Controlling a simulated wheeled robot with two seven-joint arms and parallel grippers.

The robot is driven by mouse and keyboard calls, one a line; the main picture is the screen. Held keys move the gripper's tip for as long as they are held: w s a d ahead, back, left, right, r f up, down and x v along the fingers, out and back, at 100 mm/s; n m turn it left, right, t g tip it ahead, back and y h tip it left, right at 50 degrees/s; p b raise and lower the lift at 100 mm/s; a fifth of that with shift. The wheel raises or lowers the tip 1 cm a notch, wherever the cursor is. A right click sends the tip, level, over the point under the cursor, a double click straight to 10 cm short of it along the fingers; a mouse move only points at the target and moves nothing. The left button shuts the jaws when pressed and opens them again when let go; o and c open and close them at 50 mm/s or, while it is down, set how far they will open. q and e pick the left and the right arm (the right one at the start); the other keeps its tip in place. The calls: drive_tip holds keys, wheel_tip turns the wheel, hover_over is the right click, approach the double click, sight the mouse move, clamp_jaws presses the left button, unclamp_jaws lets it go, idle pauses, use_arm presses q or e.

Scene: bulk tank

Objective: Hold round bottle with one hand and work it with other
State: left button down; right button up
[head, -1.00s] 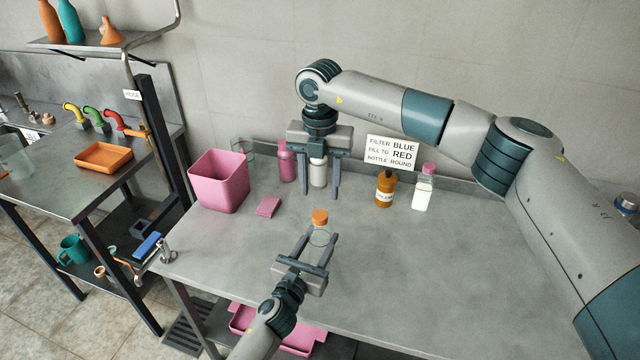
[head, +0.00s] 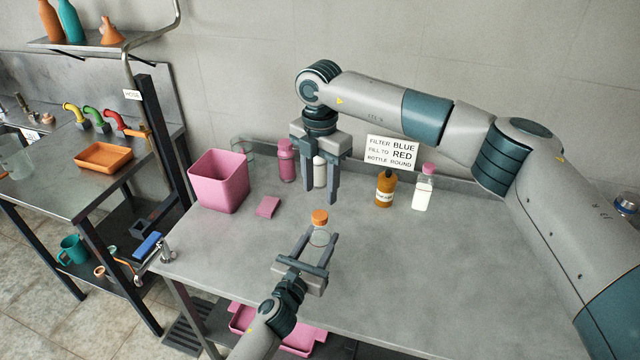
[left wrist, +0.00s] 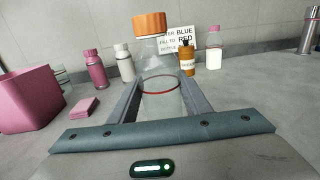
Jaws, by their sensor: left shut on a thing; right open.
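The round bottle (head: 321,236) is clear with an orange cap (head: 319,216) and stands upright over the table. In the left wrist view the clear bottle (left wrist: 158,92) shows a red line around its body, and its orange cap (left wrist: 153,24) is on top. It looks empty. My left gripper (head: 319,243) is shut on the bottle's body from the near side. My right gripper (head: 320,196) points down, open and empty, above and behind the orange cap, in front of a white bottle. Whether the bottle's base touches the table is hidden.
A pink bin (head: 218,182) and pink sponge (head: 267,206) are at left. A pink bottle (head: 287,160), white bottle (head: 320,170), amber bottle (head: 385,188) and pink-capped bottle (head: 424,187) stand at the back. A sign (head: 391,152) reads "FILTER BLUE, FILL TO RED, BOTTLE ROUND". The table's right side is clear.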

sight(320, 214)
drive_tip(key=shift+f, duration=3.95)
drive_tip(key=c, duration=1.1)
drive_tip(key=shift+c, duration=0.2)
